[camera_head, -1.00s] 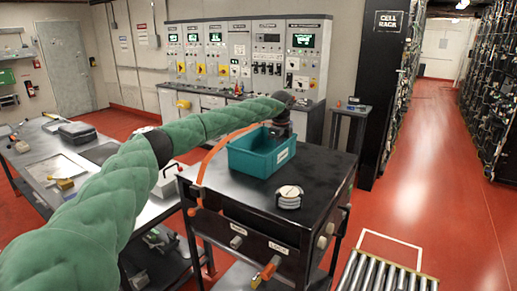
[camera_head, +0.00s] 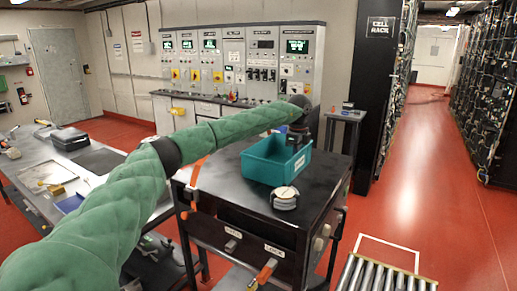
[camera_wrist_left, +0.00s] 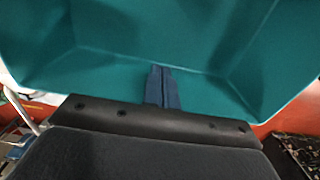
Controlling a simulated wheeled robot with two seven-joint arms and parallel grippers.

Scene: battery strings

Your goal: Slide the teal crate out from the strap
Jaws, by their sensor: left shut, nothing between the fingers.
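The teal crate (camera_head: 272,170) is an open box on top of the black cart (camera_head: 232,198). The orange strap (camera_head: 196,172) rises from the cart's left edge and passes out of sight behind my green-sleeved left arm. I cannot tell where its upper part runs relative to the crate. My left gripper (camera_head: 293,147) points down at the crate's far right side, its tips hidden by the crate. In the left wrist view the shut blue fingers (camera_wrist_left: 162,86) reach down against the teal crate interior (camera_wrist_left: 210,40), with nothing between them. My right gripper is not in view.
A round pale-topped object (camera_head: 284,198) stands right in front of the crate on the cart. A grey table (camera_head: 20,165) is at left. A small stand (camera_head: 345,116) is behind the cart, and a roller conveyor (camera_head: 385,275) lies at lower right.

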